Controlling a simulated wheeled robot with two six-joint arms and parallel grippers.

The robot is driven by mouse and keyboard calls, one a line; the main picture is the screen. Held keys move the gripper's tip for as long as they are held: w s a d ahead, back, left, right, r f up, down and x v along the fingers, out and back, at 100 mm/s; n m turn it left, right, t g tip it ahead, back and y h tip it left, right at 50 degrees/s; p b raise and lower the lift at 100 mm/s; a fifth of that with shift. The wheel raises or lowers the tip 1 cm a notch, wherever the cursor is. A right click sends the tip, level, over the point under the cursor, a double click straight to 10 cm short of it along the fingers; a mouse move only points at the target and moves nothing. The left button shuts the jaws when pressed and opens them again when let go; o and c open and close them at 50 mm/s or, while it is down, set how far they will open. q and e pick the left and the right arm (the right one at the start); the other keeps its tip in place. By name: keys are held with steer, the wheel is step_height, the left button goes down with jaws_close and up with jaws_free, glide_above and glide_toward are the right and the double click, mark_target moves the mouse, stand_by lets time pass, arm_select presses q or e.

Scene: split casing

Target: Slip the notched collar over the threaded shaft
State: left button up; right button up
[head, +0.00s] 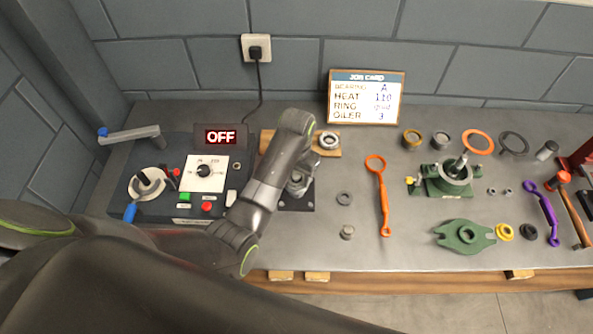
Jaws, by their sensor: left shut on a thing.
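A short threaded shaft (462,160) sticks up, tilted in the picture, from the green lower casing (450,186) at the right. I cannot tell for sure which part is the notched collar. A dark ring with a tab (513,144) lies at the back right, and a small grey ring (345,198) lies at the middle. My left gripper (298,187) points down over a black plate (297,203), left of the small grey ring and well away from the shaft. It is shut on a part mostly hidden by the gripper and wrist. My right gripper is out of view.
A metal bearing (329,141) sits on a wooden block (328,152). An orange spanner (382,199), green casing cap (465,236) and yellow ring (505,232) lie on the bench. A control box (203,172) reading OFF stands left. The bench's front middle is fairly clear.

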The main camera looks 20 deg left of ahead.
arm_select(q)
steer(key=shift+f, duration=0.15)
steer(key=o, duration=1)
steer(key=shift+r, duration=3.6)
steer(key=shift+w, duration=0.1)
